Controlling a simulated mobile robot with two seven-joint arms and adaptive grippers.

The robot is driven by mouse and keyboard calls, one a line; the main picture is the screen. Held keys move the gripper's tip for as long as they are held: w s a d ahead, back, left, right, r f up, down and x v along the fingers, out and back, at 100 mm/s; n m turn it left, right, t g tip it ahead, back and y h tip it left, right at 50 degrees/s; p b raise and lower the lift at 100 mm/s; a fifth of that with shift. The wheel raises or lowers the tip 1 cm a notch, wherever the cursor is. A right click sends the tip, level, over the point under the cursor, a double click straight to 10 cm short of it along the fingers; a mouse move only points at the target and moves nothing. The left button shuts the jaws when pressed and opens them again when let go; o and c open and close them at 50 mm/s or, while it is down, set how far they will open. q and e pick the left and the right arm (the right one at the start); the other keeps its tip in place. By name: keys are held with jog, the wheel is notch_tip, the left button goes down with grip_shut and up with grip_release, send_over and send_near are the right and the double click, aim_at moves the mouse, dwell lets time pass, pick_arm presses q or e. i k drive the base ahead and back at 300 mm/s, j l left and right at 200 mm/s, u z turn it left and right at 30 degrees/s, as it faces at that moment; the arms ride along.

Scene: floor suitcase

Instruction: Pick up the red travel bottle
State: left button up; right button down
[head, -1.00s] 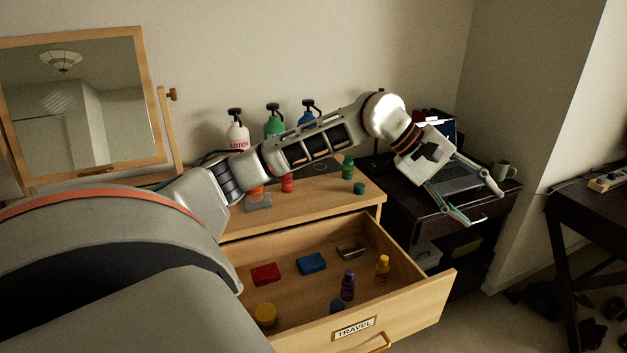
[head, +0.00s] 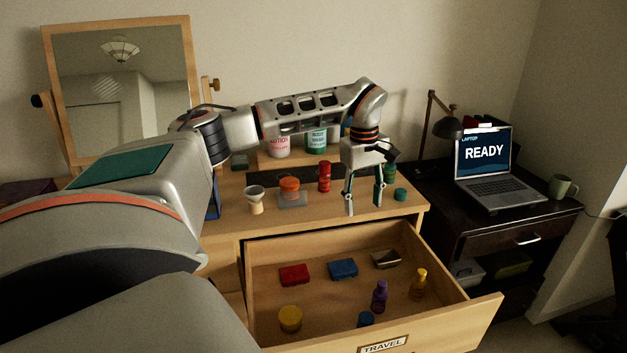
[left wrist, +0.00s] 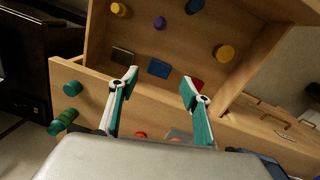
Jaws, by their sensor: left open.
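The red travel bottle (head: 324,176) stands upright on the dresser top, left of my left gripper. A red round top (left wrist: 141,135), which seems to be this bottle, shows low in the left wrist view, partly cut off by the gripper body. My left gripper (head: 364,208) is open and empty, fingers pointing down over the dresser top to the right of the bottle, apart from it. In the left wrist view its two fingers (left wrist: 159,78) are spread wide. My right gripper is not in view.
A green bottle (head: 390,172) and a green jar (head: 400,194) stand right of the gripper. An orange-topped jar (head: 289,189) stands left of the red bottle. The open drawer (head: 480,306) holds several small items. A laptop (head: 490,188) is on the dark desk.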

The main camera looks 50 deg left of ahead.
aim_at(324, 179)
jog(key=i+j, duration=0.15)
jog(key=j, duration=0.2)
jog(key=i+j, duration=0.1)
jog(key=j, duration=0.3)
jog(key=i+j, duration=0.15)
jog(key=j, duration=0.2)
